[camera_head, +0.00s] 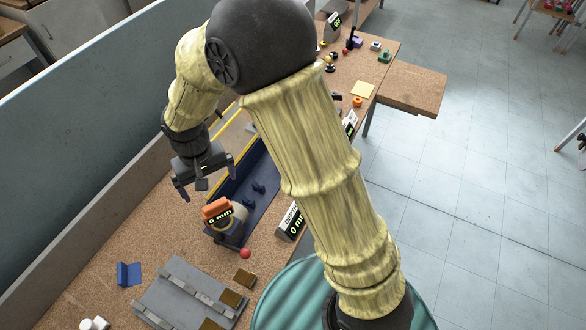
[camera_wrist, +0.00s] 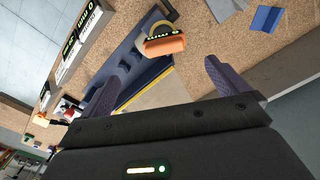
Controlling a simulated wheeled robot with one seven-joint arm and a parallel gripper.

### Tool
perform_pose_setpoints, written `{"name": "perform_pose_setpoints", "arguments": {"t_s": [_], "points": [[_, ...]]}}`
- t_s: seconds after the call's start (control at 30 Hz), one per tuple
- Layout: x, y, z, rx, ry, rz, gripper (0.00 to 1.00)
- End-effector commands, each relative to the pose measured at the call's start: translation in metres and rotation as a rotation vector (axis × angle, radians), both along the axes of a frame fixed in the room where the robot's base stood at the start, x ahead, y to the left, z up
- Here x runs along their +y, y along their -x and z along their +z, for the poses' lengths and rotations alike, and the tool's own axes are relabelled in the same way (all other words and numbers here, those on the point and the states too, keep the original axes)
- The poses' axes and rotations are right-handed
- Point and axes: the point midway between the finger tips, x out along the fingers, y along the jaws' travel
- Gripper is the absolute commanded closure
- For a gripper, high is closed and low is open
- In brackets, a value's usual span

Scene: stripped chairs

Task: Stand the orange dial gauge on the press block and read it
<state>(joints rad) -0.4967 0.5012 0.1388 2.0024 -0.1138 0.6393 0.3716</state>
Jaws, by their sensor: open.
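The orange dial gauge (camera_head: 216,207) shows a dark face with "0 mm" in lit digits. It is at the top of a dark blue body (camera_head: 229,234) on the bench, with a pale round part beside it. Whether that body is the press block I cannot tell. In the wrist view the gauge (camera_wrist: 165,46) lies ahead of the fingers, apart from them. My gripper (camera_head: 207,180) is open and empty, above and behind the gauge in the head view. Its two fingers (camera_wrist: 161,75) stand wide apart in the wrist view.
A blue tray with a yellow edge (camera_head: 262,190) lies behind the gauge. A "0 mm" sign (camera_head: 291,221) stands to its right, a red ball (camera_head: 245,253) in front. A grey slotted plate (camera_head: 190,291) and blue bracket (camera_head: 129,274) lie nearer. A wall (camera_head: 90,110) runs along the left.

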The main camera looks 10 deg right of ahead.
Motion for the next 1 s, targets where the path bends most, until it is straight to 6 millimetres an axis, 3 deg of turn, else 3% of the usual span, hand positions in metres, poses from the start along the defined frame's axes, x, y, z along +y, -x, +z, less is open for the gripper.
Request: {"name": "perform_pose_setpoints", "arguments": {"t_s": [0.13,0.23,0.4,0.5,0.67,1.0], "points": [[-0.053,-0.004,0.018,-0.038,-0.015,-0.064,0.00],[-0.107,0.002,0.032,-0.078,-0.027,-0.129,0.00],[-0.195,0.034,0.051,-0.159,-0.038,-0.248,0.00],[-0.228,0.055,0.057,-0.197,-0.039,-0.302,0.00],[-0.248,0.072,0.058,-0.224,-0.037,-0.338,0.00],[-0.248,0.072,0.058,-0.224,-0.037,-0.337,0.00]]}}
